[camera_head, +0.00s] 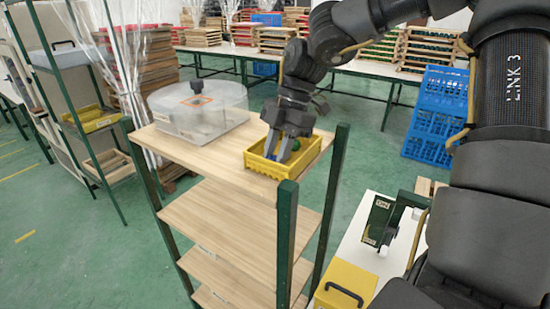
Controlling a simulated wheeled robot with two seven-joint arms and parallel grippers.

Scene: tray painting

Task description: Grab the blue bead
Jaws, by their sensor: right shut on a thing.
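A yellow tray (262,166) sits on the top wooden shelf of a green-posted rack. My right gripper (281,157) reaches down into the tray from above, with its fingertips low inside it. It is shut on a small blue thing, which I take to be the blue bead; the fingers and the tray wall hide most of it. A green bead (296,144) lies in the tray just right of the fingers. My left gripper is out of view.
A clear round container with a dark knob (199,108) stands on the same shelf, left of the tray. A green post (287,215) rises close in front of the tray. A white table with a yellow box (345,285) is at the lower right. Blue crates (436,115) stand behind.

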